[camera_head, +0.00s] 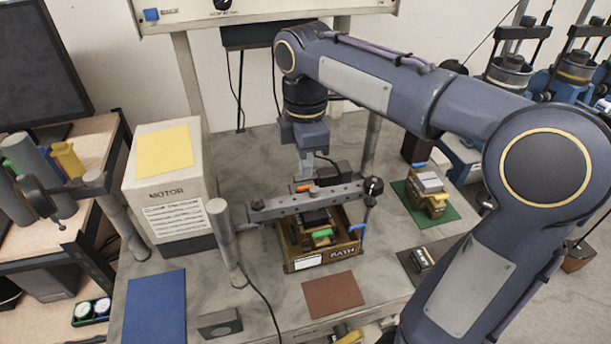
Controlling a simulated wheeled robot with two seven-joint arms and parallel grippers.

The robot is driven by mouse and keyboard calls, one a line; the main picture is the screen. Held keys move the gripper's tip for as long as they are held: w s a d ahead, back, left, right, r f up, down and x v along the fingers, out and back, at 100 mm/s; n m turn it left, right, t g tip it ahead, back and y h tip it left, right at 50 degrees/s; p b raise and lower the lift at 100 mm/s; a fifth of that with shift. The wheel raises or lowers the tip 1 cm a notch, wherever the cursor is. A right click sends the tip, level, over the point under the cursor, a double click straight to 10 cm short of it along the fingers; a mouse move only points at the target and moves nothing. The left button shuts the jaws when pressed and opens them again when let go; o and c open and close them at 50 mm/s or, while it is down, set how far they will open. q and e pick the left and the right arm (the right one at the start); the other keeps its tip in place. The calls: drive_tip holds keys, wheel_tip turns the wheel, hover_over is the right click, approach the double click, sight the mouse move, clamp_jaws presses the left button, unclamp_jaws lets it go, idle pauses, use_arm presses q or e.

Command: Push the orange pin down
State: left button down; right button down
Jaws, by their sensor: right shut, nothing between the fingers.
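The small orange pin (304,187) shows at the top of the grey metal bar (285,206), near the bar's middle. The bar lies across above a wooden box marked BATH (344,260), and a black ball knob (373,185) is at its right end. My right gripper (306,176) points down just above the pin and is shut with nothing in it. I cannot tell whether its tips touch the pin. The pin's lower part is hidden. My left gripper is out of view.
A MOTOR box (165,190) with a yellow top stands left of the bar. A grey post (222,235) stands near the bar's left end. A blue mat (155,305) and a brown mat (334,294) lie in front. A green mat (445,216) holds small blocks at right.

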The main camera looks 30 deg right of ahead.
sight(307, 188)
drive_tip(key=shift+f, duration=1.5)
wheel_tip(307, 188, down, 2)
drive_tip(key=shift+f+b, duration=0.15)
drive_tip(key=shift+b, duration=0.55)
drive_tip(key=shift+s+f, duration=0.2)
drive_tip(key=shift+f, duration=0.1)
drive_tip(key=shift+s+a, duration=0.1)
drive_tip(key=shift+s, duration=0.05)
drive_tip(key=shift+f, duration=0.1)
wheel_tip(307, 188, up, 10)
drive_tip(key=shift+f+p, duration=0.25)
drive_tip(key=shift+p, duration=0.15)
